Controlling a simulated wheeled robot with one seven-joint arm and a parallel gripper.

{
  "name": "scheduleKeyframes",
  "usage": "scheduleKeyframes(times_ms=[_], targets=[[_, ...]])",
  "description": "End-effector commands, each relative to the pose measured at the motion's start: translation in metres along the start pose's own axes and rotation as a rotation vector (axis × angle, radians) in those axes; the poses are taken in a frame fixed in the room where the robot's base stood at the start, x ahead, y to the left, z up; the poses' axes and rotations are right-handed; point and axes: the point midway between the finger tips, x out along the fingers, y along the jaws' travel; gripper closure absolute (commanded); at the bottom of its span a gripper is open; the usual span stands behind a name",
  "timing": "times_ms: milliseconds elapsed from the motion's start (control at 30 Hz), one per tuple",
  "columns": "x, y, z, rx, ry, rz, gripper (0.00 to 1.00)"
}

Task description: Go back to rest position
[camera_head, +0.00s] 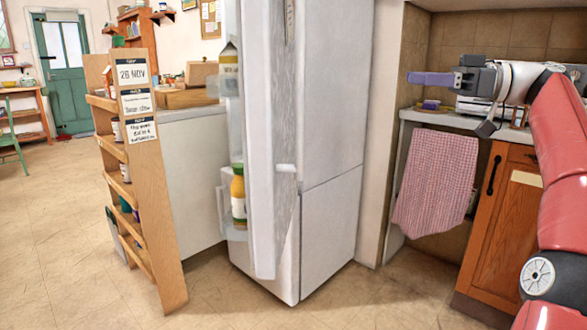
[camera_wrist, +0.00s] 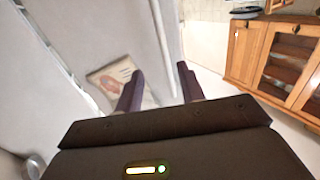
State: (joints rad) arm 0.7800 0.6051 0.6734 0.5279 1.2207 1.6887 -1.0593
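My gripper (camera_head: 428,79) is held up at the right in the head view, its purple fingers pointing left toward the fridge. In the wrist view its two dark fingers (camera_wrist: 160,85) stand apart with a clear gap and nothing visible between them. The white fridge (camera_head: 332,90) stands in the middle of the head view, apart from my gripper in the picture. Its door (camera_head: 262,130) stands open, seen nearly edge-on. Bottles (camera_head: 238,197) sit in the door's shelves. The fridge's inside is mostly hidden.
A wooden rack (camera_head: 140,180) with notes stands left of the fridge. A counter with wooden cabinets (camera_head: 500,210) and a hanging checked towel (camera_head: 437,180) is at the right, below my arm. The wrist view shows a printed packet (camera_wrist: 112,75). Floor at the front is clear.

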Motion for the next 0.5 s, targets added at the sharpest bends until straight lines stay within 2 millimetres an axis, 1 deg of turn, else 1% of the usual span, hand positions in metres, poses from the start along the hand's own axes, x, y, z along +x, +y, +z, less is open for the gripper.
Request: scheduleKeyframes(times_ms=[33, 267, 367, 500], targets=[[0.009, -0.001, 0.001, 0.015, -0.016, -0.001, 0.61], [0.045, -0.003, 0.015, 0.108, -0.104, 0.023, 0.61], [0.066, -0.005, 0.024, 0.16, -0.158, 0.041, 0.61], [0.099, -0.013, 0.043, 0.248, -0.256, 0.083, 0.61]])
